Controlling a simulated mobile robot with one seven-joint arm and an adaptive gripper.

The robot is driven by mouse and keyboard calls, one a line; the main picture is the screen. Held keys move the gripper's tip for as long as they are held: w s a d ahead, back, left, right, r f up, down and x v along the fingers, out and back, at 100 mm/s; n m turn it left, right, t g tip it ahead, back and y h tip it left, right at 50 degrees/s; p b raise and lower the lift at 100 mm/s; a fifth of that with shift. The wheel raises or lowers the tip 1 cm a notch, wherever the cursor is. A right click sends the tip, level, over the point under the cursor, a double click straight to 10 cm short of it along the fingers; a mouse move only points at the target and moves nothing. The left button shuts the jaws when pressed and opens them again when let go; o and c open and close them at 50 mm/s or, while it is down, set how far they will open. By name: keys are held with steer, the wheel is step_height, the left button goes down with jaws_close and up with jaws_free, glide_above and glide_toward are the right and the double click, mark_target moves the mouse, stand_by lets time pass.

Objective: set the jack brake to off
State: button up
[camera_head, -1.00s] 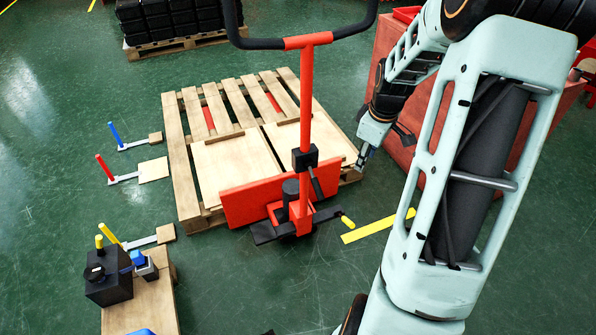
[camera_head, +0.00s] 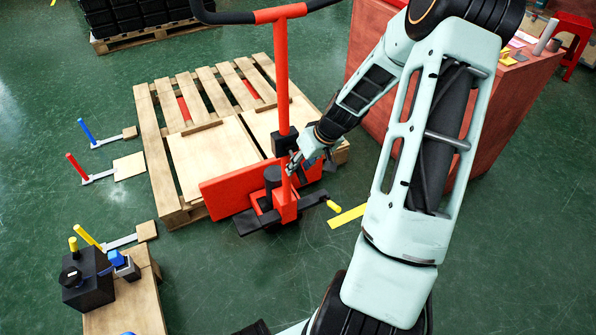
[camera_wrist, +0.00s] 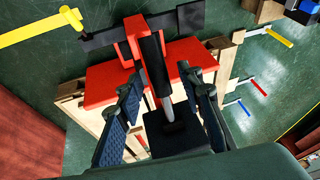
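The red pallet jack (camera_head: 283,90) stands upright at the front of a wooden pallet, its black handle bar at the top. A black pedal lever with a yellow tip (camera_head: 333,205) sticks out right of its base; it also shows in the wrist view, with its yellow tip (camera_wrist: 70,17) at the upper left. I cannot tell for sure which part is the brake. My gripper (camera_head: 291,168) is at the jack's post, below the black box on it. In the wrist view my gripper (camera_wrist: 160,75) is open, its fingers either side of a black and silver cylinder; contact is unclear.
The wooden pallet (camera_head: 160,165) lies behind the jack. A red cabinet (camera_head: 480,120) stands at the right. Blue, red and yellow floor levers (camera_head: 76,166) are at the left, near a wooden board with a black box (camera_head: 88,280). Floor at the front right is clear.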

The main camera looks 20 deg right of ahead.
steer(key=shift+x, duration=0.95)
steer(key=shift+c, duration=0.3)
jaws_close()
